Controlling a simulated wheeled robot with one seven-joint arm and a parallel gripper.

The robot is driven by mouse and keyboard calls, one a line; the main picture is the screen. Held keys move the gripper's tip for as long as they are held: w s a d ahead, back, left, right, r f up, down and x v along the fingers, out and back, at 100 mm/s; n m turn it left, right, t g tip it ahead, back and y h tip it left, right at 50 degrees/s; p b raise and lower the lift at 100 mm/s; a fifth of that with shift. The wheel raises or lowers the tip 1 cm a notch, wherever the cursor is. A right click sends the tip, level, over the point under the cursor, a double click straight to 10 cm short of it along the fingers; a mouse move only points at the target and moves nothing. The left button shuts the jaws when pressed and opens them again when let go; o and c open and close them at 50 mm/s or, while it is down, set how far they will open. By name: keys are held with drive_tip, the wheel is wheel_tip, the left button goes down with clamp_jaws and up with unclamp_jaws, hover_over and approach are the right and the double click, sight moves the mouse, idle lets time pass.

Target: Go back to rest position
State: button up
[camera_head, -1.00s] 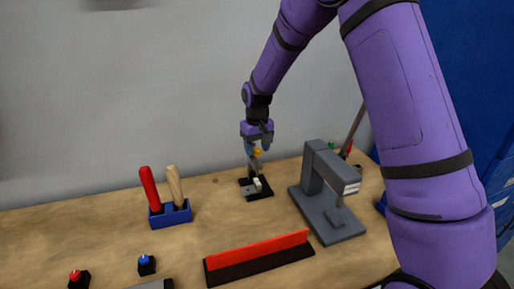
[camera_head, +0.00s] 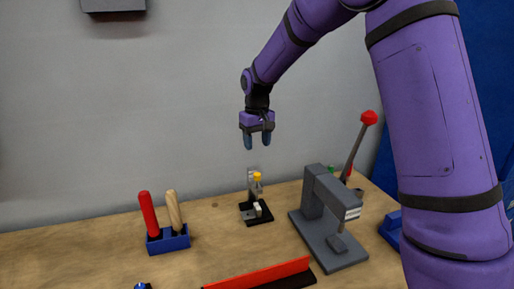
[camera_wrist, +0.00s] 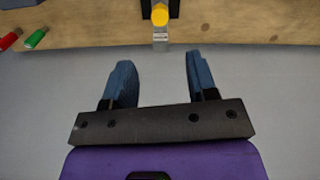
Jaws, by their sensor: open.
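My gripper (camera_head: 256,139) hangs in the air above the back of the table, in front of the grey wall. Its two blue fingers are apart with nothing between them. They also show apart and empty in the wrist view (camera_wrist: 158,85). Below my gripper stands a small fixture (camera_head: 256,208) with a black base and a yellow knob on top. The yellow knob also shows in the wrist view (camera_wrist: 160,15), beyond the fingertips. The fingers are clear of it.
A grey press (camera_head: 330,220) with a red-knobbed lever stands right of the fixture. A blue holder (camera_head: 168,240) with a red and a wooden handle stands left. A red bar (camera_head: 258,276) lies in front. The air around my gripper is free.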

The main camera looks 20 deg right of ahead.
drive_tip(key=shift+r, duration=0.1)
idle(0.3)
drive_tip(key=s+d+r+t, duration=0.2)
drive_tip(key=s+d+r, duration=0.2)
drive_tip(key=s+r, duration=1.05)
drive_tip(key=s+d+m+t, duration=0.1)
drive_tip(key=s, duration=1)
drive_tip(key=s+d+f+t, duration=0.1)
drive_tip(key=s+d+t, duration=0.1)
drive_tip(key=s, duration=1)
drive_tip(key=shift+f+m, duration=0.25)
drive_tip(key=shift+m, duration=0.15)
